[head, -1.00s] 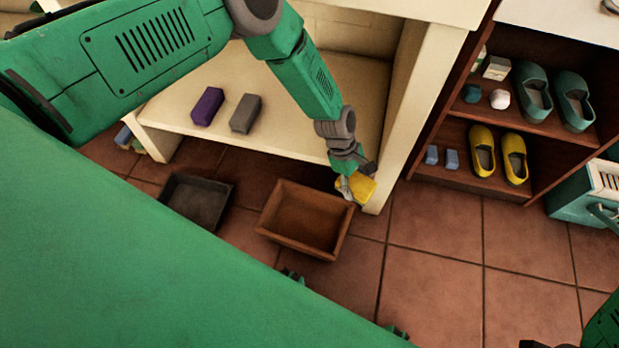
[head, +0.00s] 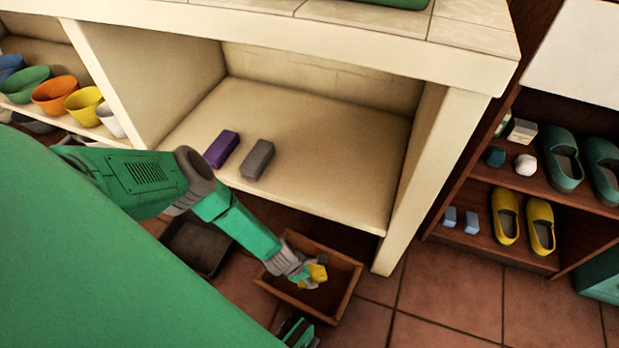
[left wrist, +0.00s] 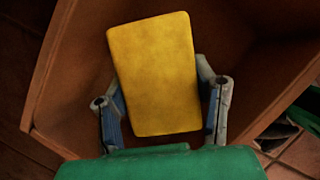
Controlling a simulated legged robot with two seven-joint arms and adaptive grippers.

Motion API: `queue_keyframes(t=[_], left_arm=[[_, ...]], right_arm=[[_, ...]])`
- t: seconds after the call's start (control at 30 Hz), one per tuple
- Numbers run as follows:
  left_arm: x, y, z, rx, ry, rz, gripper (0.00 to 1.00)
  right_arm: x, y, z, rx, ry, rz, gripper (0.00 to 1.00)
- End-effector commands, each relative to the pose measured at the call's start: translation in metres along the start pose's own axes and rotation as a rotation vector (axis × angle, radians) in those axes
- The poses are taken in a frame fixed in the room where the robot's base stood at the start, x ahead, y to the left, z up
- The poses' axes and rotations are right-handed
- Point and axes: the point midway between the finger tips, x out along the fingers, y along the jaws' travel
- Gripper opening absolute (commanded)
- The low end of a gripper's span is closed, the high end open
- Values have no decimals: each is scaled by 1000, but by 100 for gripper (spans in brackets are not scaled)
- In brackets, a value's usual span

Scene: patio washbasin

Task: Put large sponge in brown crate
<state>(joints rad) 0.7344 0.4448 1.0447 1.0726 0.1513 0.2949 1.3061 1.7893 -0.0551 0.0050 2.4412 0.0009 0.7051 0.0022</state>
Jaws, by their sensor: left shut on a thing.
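The large yellow sponge (head: 319,272) is held in my left gripper (head: 306,278), within the outline of the brown crate (head: 344,293) on the floor. In the left wrist view, the sponge (left wrist: 154,75) is a flat rounded block between the two fingers of my left gripper (left wrist: 163,100), which is shut on it. The walls of the brown crate (left wrist: 62,75) surround it there. I cannot tell whether the sponge touches the crate floor.
A dark crate (head: 199,247) stands left of the brown one, partly behind my arm. A purple block (head: 221,149) and a grey block (head: 257,160) lie on the cream shelf (head: 320,170) above. A shoe rack (head: 515,255) stands right. Tiled floor at front right is clear.

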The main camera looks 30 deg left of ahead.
Motion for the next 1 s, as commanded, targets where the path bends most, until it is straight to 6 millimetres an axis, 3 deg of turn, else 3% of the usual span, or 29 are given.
queue_keyframes(t=[0.03,0.27,0.47,0.83,0.87,0.9,1.0], left_arm=[[13,0,-5,0,0,0,6],[29,1,-12,-1,-5,-6,6],[56,0,-24,-2,-4,-6,6],[58,0,-24,-1,-4,-4,6],[58,1,-23,-1,-4,-4,59],[58,1,-23,-1,-5,-5,72],[58,1,-23,-1,-5,-5,72]], right_arm=[[10,0,1,1,0,0,40],[19,0,1,1,0,1,40],[38,0,2,0,1,0,40],[36,0,2,1,1,1,40],[36,0,2,1,1,1,40],[36,0,2,1,1,1,40],[36,0,2,1,0,0,40]])
